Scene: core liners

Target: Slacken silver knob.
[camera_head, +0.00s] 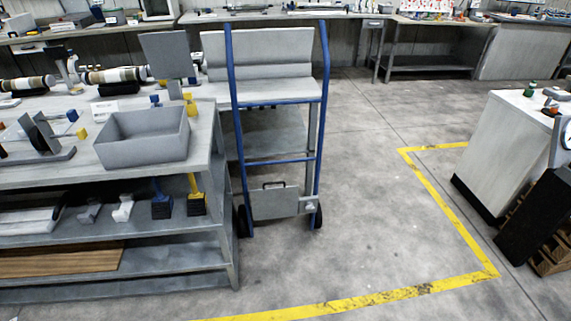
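A small silver-grey fitting that looks like a knob (309,204) sits low on the right side of a blue hand truck (231,95), beside its right wheel. It is too small to tell its exact shape or how tight it is. A grey plate with a dark handle (274,200) is just left of it, between the two rails. The hand truck stands upright on the floor against the end of the grey bench. Neither of my grippers shows in the head view.
A grey workbench (215,130) with a grey bin (140,150) and core pieces fills the left. A white cabinet (500,150) and a dark slanted panel (535,215) stand at right. The floor (385,210) between them is clear, marked by a yellow line (395,294).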

